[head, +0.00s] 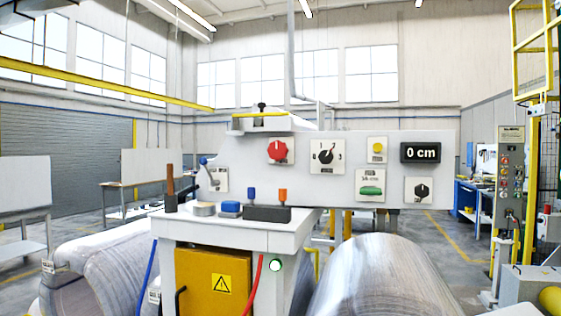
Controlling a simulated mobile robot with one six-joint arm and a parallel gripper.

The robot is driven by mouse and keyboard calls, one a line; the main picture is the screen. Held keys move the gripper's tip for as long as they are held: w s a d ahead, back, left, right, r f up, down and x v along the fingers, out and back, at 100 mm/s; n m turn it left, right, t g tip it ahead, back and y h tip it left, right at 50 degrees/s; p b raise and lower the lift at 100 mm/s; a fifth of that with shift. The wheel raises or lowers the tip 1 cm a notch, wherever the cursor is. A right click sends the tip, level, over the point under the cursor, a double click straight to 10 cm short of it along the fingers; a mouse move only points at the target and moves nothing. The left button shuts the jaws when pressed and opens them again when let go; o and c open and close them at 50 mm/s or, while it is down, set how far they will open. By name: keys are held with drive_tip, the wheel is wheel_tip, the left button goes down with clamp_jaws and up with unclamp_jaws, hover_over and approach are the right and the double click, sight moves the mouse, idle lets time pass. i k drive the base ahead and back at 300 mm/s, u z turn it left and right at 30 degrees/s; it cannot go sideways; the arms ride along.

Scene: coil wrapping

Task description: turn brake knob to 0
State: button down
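A white control panel (235,163) stands in front of me in the head view. A black knob (326,155) on a white plate with small numbers sits near its middle. Its pointer seems to tilt up and to the right, around the 2, but the marks are small. I take this as the brake knob; its label is too small to read. A second black knob (421,190) is at the panel's lower right. A red round knob (278,150) is left of the numbered knob. My gripper is not in view.
A yellow button (377,147), a green button (371,190) and a display (420,152) reading 0 cm are on the panel. A lever (207,167) is at its left. A white table (290,229) with small tools and a large coil (380,280) stand in front.

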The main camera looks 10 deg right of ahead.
sight(325, 157)
drive_tip(key=z, duration=0.75)
drive_tip(key=i, duration=0.4)
drive_tip(key=u, duration=0.3)
